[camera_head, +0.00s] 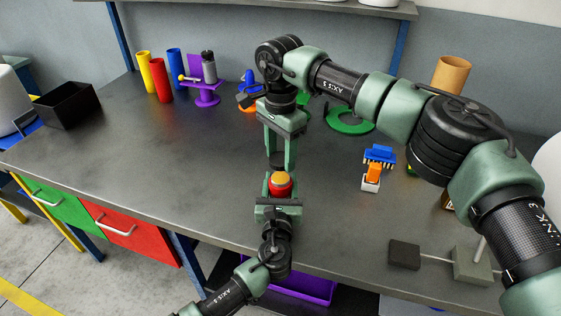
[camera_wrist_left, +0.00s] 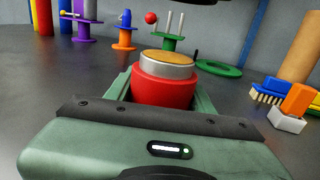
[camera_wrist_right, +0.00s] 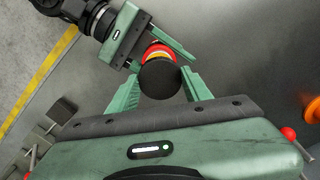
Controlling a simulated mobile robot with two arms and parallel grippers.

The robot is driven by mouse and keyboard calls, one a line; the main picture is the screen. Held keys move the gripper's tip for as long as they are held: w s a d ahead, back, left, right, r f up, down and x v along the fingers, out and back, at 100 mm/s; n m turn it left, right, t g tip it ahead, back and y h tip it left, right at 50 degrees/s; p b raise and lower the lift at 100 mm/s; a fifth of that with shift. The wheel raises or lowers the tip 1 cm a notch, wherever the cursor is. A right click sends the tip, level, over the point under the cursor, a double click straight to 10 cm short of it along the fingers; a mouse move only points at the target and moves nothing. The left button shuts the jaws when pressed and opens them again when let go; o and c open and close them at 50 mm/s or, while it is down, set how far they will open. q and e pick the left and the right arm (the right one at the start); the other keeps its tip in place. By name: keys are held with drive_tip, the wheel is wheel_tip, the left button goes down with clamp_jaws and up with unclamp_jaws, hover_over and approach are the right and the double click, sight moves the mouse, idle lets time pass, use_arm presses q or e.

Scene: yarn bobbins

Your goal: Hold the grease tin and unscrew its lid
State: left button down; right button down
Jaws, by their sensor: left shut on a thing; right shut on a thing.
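The red grease tin (camera_head: 281,188) stands upright in my left gripper (camera_head: 280,196), near the bench's front edge. In the left wrist view the tin (camera_wrist_left: 163,90) sits between the fingers, with a silver neck and a tan, open-looking top. My right gripper (camera_head: 281,164) points down just above the tin. In the right wrist view its fingers are shut on a round black lid (camera_wrist_right: 160,80), which is apart from the tin (camera_wrist_right: 160,48) and partly covers it. The lid is hard to make out in the head view.
A purple spool stand (camera_head: 206,92), yellow, red and blue cylinders and a black bin (camera_head: 68,105) stand at the back left. A green ring (camera_head: 350,122) and a blue brush (camera_head: 380,153) lie to the right. The bench left of the tin is clear.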

use_arm(q)
drive_tip(key=shift+c, duration=2.4)
unclamp_jaws()
